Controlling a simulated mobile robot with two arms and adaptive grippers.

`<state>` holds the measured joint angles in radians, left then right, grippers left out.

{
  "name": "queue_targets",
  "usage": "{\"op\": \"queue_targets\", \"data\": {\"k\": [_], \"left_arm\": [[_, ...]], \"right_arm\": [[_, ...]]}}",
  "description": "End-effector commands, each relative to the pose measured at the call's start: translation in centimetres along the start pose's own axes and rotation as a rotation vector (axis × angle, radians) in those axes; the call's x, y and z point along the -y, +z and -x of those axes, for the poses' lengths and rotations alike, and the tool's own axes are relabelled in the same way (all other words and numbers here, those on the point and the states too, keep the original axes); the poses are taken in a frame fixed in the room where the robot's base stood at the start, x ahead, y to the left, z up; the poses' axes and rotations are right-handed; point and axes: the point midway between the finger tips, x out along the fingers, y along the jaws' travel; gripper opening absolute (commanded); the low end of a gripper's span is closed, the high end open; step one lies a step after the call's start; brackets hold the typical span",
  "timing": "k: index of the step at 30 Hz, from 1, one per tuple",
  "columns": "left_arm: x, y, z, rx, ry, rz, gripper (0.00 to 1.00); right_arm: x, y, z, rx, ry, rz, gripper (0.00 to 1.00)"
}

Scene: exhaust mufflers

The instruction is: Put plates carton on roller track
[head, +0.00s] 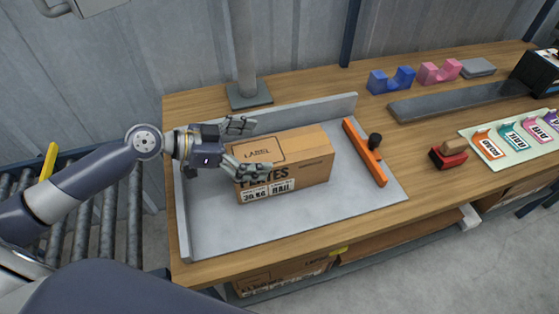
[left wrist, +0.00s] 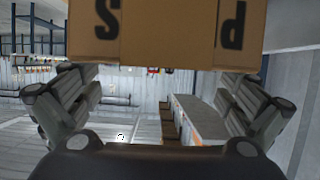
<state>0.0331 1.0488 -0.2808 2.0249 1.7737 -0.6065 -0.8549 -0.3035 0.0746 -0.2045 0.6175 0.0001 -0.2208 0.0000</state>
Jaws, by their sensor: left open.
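The plates carton (head: 310,165), a brown box printed "LABEL" on top and "PLATES" on its front, lies on a grey tray-like sheet (head: 215,230) on the wooden bench. My left gripper (head: 243,146) is open at the carton's left end, one finger toward the far side and one in front of the near face. In the left wrist view, the carton (left wrist: 165,35) fills the top middle, above and between the spread fingers; contact cannot be told. The roller track (head: 108,215) is at the left, partly hidden by my left arm. My right gripper is not in view.
An orange bar with a black knob (head: 367,155) lies right of the carton. A grey post (head: 244,60) stands behind. A red stamp-like tool (head: 449,156), blue (head: 391,80) and pink (head: 439,72) holders and tags fill the right. The sheet has raised edges at left and back.

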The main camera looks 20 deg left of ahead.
Motion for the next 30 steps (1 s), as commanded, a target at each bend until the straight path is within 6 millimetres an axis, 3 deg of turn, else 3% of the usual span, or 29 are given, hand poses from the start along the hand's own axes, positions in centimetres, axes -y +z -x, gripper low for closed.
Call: {"op": "queue_targets", "data": {"k": [7, 16, 25, 30], "left_arm": [[0.0, -0.4, -1.3, -0.002, 0.0, 0.0, 1.0], [0.1, -0.4, -5.2, -0.002, 0.0, 0.001, 1.0], [0.0, -0.1, -5.6, 0.001, 0.0, -0.001, 1.0], [0.0, -0.1, -5.6, 0.001, 0.0, -0.001, 0.61]], "right_arm": [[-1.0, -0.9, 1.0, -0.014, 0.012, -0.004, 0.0], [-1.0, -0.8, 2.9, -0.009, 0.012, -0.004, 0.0], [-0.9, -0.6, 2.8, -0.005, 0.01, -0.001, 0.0], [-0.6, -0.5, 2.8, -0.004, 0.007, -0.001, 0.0]]}}
